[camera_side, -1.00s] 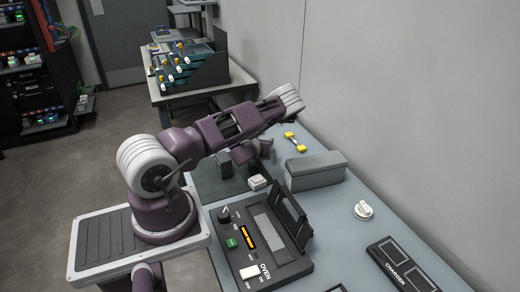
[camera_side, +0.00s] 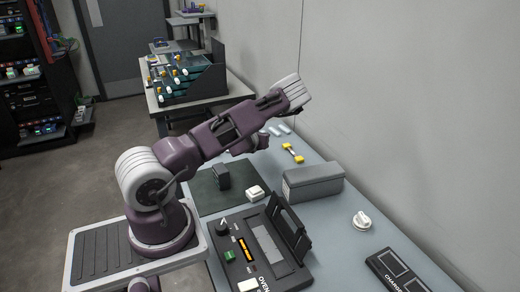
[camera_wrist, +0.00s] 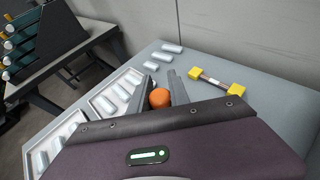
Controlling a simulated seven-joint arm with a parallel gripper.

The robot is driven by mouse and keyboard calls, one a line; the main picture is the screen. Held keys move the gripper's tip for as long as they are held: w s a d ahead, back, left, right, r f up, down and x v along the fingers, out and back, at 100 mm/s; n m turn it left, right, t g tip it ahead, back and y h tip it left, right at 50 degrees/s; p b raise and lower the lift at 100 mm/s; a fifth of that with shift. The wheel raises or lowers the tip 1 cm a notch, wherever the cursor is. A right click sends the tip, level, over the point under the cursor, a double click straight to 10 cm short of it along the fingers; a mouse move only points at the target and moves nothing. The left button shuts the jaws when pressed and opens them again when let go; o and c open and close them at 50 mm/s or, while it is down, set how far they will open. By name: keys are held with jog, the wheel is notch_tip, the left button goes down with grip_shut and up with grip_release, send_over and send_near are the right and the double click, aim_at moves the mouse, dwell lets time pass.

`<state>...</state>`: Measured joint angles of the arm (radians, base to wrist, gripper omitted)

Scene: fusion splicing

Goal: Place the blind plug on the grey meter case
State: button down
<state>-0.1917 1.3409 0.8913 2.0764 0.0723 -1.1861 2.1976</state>
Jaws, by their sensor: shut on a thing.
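An orange rounded piece (camera_wrist: 159,98), seemingly the blind plug, sits between the two grey fingers of my gripper (camera_wrist: 164,78) in the wrist view. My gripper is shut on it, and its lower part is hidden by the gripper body. In the side view my arm hides the fingers and the plug. The grey meter case (camera_side: 312,183), a long box with a flat top, stands on the table near the wall. My gripper is apart from it, toward the far end of the table. The case does not show in the wrist view.
A yellow-ended bar (camera_side: 293,153) lies beyond the case. White trays (camera_wrist: 112,95) and loose pale sleeves (camera_wrist: 158,64) lie near my gripper.

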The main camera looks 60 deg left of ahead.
jog(key=w+d+r+m+t+h, duration=0.1)
jog(key=w+d+r, duration=0.25)
jog(key=d, duration=0.35)
jog(key=w+d+r+m+t+h, duration=0.25)
jog(key=d+r, duration=0.25)
jog(key=d, duration=0.3)
jog(key=w+d+r+m+t+h, duration=0.1)
jog(key=w+d+r, duration=0.3)
jog(key=d, duration=0.3)
send_over(319, 167)
notch_tip(319, 167, down, 10)
jog(key=shift+r, duration=0.25)
jog(key=shift+f, duration=0.4)
jog(key=shift+f, duration=0.1)
jog(key=c, duration=1.2)
grip_release()
jog(key=shift+c, duration=0.2)
